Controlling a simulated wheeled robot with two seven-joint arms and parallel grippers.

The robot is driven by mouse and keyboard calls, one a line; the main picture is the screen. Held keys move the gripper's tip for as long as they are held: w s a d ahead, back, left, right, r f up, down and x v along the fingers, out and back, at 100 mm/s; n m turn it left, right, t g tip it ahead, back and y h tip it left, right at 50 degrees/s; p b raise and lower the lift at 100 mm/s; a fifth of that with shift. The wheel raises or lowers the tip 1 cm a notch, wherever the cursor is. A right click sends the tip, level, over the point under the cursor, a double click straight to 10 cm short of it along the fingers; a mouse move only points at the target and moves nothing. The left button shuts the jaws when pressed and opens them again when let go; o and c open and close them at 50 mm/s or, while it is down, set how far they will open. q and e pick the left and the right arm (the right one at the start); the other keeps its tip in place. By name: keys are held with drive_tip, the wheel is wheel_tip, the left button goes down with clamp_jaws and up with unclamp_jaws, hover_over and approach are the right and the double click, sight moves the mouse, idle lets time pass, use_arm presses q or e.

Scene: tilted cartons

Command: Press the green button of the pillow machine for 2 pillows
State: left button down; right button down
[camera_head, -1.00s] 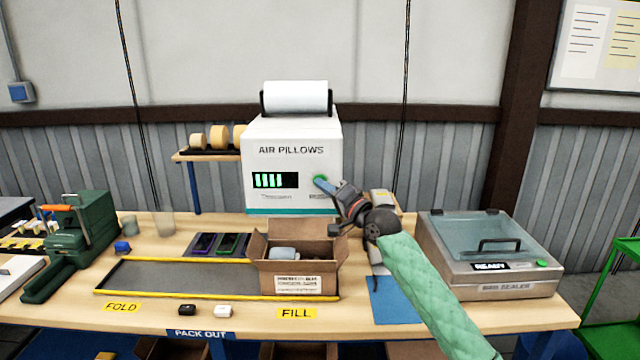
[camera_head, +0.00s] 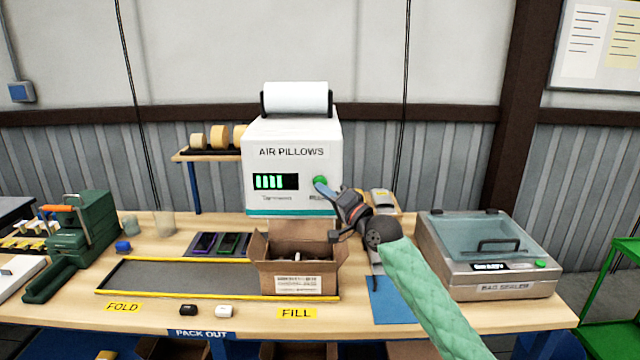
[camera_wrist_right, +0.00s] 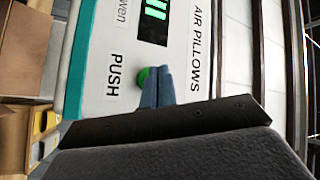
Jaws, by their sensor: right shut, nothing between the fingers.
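The white pillow machine (camera_head: 292,150), marked AIR PILLOWS, stands at the back of the bench. Its green button (camera_head: 320,181) is on the right of its front face, beside a dark display (camera_head: 275,181) with several lit green bars. My right gripper (camera_head: 324,188) is shut and empty, its blue fingertips just in front of the button. In the right wrist view the fingertips (camera_wrist_right: 156,72) partly cover the green button (camera_wrist_right: 142,77), near the word PUSH; I cannot tell whether they touch. An open carton (camera_head: 292,284) stands below the machine, its contents mostly hidden. My left gripper is out of view.
A bag sealer (camera_head: 490,287) with a clear lid stands at the right. A green tool (camera_head: 85,240) stands at the left. A dark mat (camera_head: 170,277) with yellow edges lies left of the carton, and a blue sheet (camera_head: 390,300) lies to its right.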

drive_tip(key=s+p, duration=0.3)
drive_tip(key=s, duration=0.2)
idle(0.5)
idle(0.6)
